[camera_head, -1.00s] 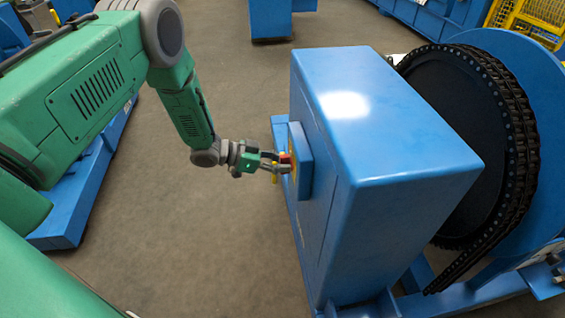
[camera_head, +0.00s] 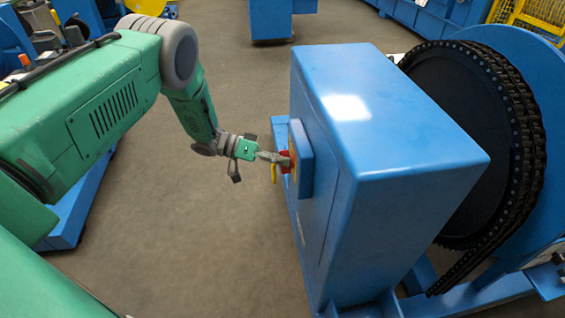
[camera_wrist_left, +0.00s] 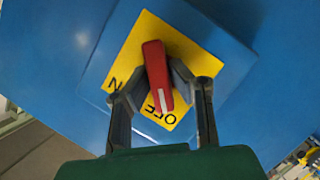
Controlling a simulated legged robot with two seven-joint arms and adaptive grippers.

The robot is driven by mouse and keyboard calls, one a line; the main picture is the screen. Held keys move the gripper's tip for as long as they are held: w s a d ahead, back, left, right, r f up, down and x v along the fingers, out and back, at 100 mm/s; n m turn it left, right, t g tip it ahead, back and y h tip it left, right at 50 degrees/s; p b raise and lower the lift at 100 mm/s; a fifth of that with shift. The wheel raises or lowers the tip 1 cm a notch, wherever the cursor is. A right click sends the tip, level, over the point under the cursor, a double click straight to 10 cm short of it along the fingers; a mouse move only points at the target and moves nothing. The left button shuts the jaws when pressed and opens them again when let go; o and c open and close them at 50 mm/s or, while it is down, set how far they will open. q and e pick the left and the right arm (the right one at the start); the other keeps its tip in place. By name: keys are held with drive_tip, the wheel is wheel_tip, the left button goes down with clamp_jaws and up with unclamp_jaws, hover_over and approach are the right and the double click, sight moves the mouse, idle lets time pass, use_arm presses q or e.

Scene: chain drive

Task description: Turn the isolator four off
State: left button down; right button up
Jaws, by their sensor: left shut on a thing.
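The isolator is a red handle (camera_head: 287,161) on a yellow plate, mounted on a blue box on the left side of the large blue cabinet (camera_head: 395,185). In the left wrist view the red handle (camera_wrist_left: 157,75) stands out from the yellow plate (camera_wrist_left: 142,45), which bears an "N" at the left and "OFF" below. The white line on the handle points down to the "OFF" lettering. My left gripper (camera_head: 281,159) is shut on the handle, one finger on each side, as the left wrist view (camera_wrist_left: 162,78) shows. No isolator number is readable. My right gripper is not in view.
A large chain wheel (camera_head: 455,140) with a black chain stands right of the cabinet. Open grey floor (camera_head: 190,240) lies left of the cabinet. Other blue machinery stands at the back.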

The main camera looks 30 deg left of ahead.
use_arm(q)
drive_tip(key=shift+w+a, duration=0.1)
drive_tip(key=shift+a, duration=0.05)
idle(0.3)
drive_tip(key=c, duration=1.8)
unclamp_jaws()
drive_tip(key=o, duration=0.3)
drive_tip(key=shift+a, duration=0.1)
drive_tip(key=shift+a, duration=0.1)
drive_tip(key=v, duration=1.1)
drive_tip(key=shift+a, duration=0.4)
